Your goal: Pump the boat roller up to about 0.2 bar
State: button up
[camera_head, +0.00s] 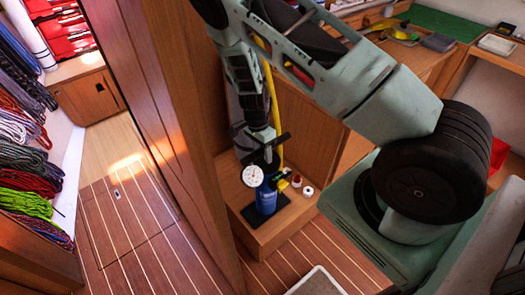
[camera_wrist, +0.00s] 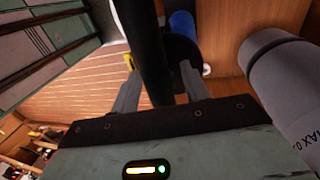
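The hand pump stands upright on a wooden step, with a blue barrel (camera_head: 266,199), a black T-handle (camera_head: 268,150) and a round white gauge (camera_head: 253,176). The gauge is too small to read. A yellow hose (camera_head: 273,110) rises from the pump's side. My gripper (camera_head: 262,137) is down at the handle. In the wrist view, my gripper's fingers (camera_wrist: 158,75) stand either side of the black handle bar (camera_wrist: 152,50); whether they press on it is unclear. The grey roller (camera_wrist: 272,75), printed "MAX 0.", lies at the right there. The blue barrel (camera_wrist: 182,24) shows beyond the fingers.
A red-and-white roll and a white roll (camera_head: 307,191) sit on the step (camera_head: 265,238) beside the pump. A wooden partition (camera_head: 165,120) stands close on the left. Coiled ropes (camera_head: 25,170) fill a shelf farther left. The plank floor (camera_head: 125,225) is clear.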

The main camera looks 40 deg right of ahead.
jog(key=w+r+b, duration=0.1)
jog(key=r, duration=0.7)
jog(key=w+r+b, duration=0.1)
jog(key=w+r, duration=0.1)
jog(key=r, duration=0.7)
jog(key=shift+w, duration=0.25)
jog(key=shift+s, duration=0.1)
